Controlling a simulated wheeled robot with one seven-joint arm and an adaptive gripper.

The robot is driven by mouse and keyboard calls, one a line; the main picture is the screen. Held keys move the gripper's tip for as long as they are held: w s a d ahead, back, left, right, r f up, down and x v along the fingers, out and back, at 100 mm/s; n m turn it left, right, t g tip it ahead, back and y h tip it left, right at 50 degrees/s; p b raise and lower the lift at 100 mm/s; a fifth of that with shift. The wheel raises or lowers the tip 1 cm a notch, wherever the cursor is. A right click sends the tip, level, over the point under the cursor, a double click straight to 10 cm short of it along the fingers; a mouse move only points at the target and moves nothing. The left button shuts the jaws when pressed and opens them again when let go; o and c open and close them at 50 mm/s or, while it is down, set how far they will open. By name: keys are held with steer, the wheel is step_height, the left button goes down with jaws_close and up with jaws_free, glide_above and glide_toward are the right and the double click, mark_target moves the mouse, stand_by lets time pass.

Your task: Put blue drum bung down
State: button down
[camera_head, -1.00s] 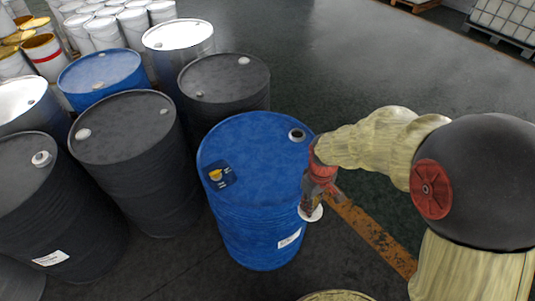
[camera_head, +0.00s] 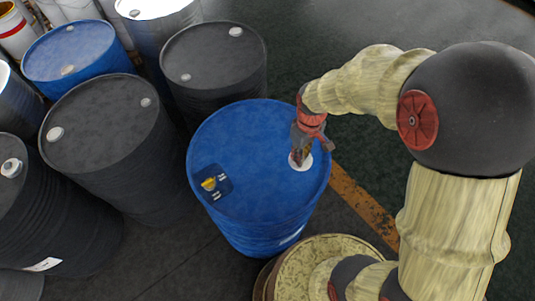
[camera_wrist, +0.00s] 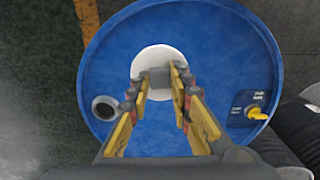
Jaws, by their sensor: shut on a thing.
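The blue drum (camera_head: 255,180) stands upright, with a dark label on its lid. My gripper (camera_head: 299,154) is over the right part of the lid, shut on the bung (camera_head: 302,165), a white disc with a grey block on it. In the wrist view my fingertips (camera_wrist: 162,75) close on the grey block, and the white disc of the bung (camera_wrist: 150,56) lies beyond it. I cannot tell whether the disc touches the lid. The drum's open round hole (camera_wrist: 105,107) is beside the disc, apart from it. In the head view my gripper hides the hole.
Black drums (camera_head: 100,120) stand close on the left, with another black drum (camera_head: 213,65) behind. A second blue drum (camera_head: 68,52) is at the far left. Open floor with an orange stripe (camera_head: 362,210) lies to the right.

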steer(key=w+a+f, duration=0.2)
steer(key=a, duration=0.1)
steer(key=w+a+f, duration=0.2)
steer(key=a+f, duration=0.1)
steer(key=w+a+f+b, duration=0.1)
steer(key=a+f, duration=0.2)
steer(key=shift+w+a+f, duration=0.15)
steer(key=shift+w+a, duration=0.25)
steer(key=shift+w+a+f, duration=0.1)
steer(key=shift+a+f, duration=0.05)
steer(key=shift+f, duration=0.05)
steer(key=shift+w+a+f, duration=0.15)
steer(key=shift+f, duration=1.6)
steer(key=c, duration=1.6)
jaws_free()
steer(key=shift+f, duration=0.1)
